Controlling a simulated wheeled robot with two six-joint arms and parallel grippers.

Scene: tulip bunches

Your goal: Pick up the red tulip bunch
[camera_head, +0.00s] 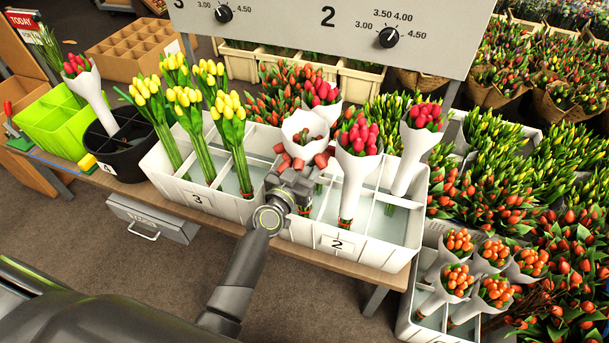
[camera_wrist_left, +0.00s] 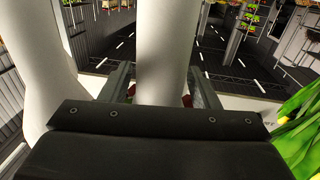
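Bunches of red tulips in white paper wraps stand in the right part of the long white crate (camera_head: 376,252). One is at the front (camera_head: 358,138), one at the right (camera_head: 425,117) and one behind (camera_head: 321,92). My left gripper (camera_head: 305,160) is over the crate's middle, with its red-padded fingers on either side of a white wrap (camera_head: 303,122). In the left wrist view, this wrap (camera_wrist_left: 165,50) stands between the fingers of my left gripper (camera_wrist_left: 160,95). Whether the pads press on it is not clear. My right gripper is not in view.
Yellow tulip bunches (camera_head: 228,107) stand left of my gripper in the same crate. A black bucket (camera_head: 128,158) with another wrapped red bunch (camera_head: 85,85) and a green crate (camera_head: 52,122) are further left. A second wrap (camera_wrist_left: 45,70) is close beside the left finger.

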